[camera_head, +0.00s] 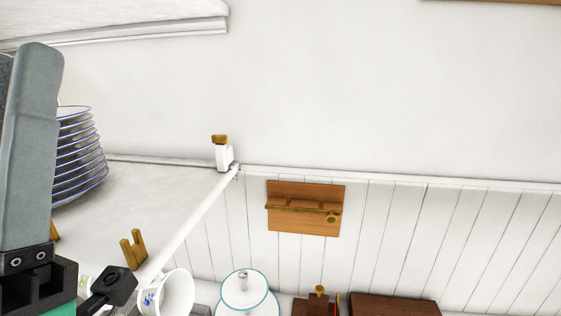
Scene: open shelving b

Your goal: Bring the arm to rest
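My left gripper (24,62) stands large and close to the camera at the left edge. One long grey finger points up from a black mount, and a sliver of a second grey part shows at the picture's edge. Most of that second part is cut off, so I cannot tell the opening between them. No held object is visible. A black part (110,287), seemingly of the same arm, juts right near the bottom left. My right gripper is not in view.
A plate stack (82,155) stands on a white shelf (160,190), partly behind my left gripper. A white cup (178,293) and a lidded white dish (244,289) are below. A wooden rack (306,208) hangs on the panelled wall. The upper right is bare wall.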

